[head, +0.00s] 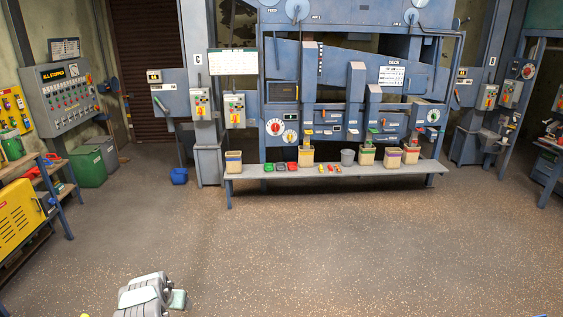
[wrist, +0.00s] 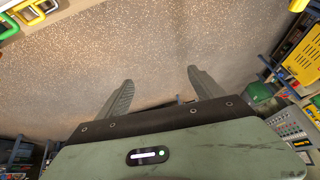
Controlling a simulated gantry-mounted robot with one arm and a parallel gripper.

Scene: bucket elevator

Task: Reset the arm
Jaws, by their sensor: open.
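My gripper shows in the wrist view (wrist: 160,90) with its two grey fingers spread wide apart and nothing between them. Speckled floor lies behind the fingers. In the head view, a grey and pale green part of my arm (head: 150,297) shows at the bottom edge, left of centre. The fingertips cannot be made out in the head view. My gripper touches nothing that I can see.
A blue machine (head: 350,85) stands at the back, with a low bench (head: 335,171) holding several bins. A control panel (head: 68,97), green bin (head: 88,166) and yellow unit (head: 20,213) are at left. The middle floor (head: 320,240) is clear.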

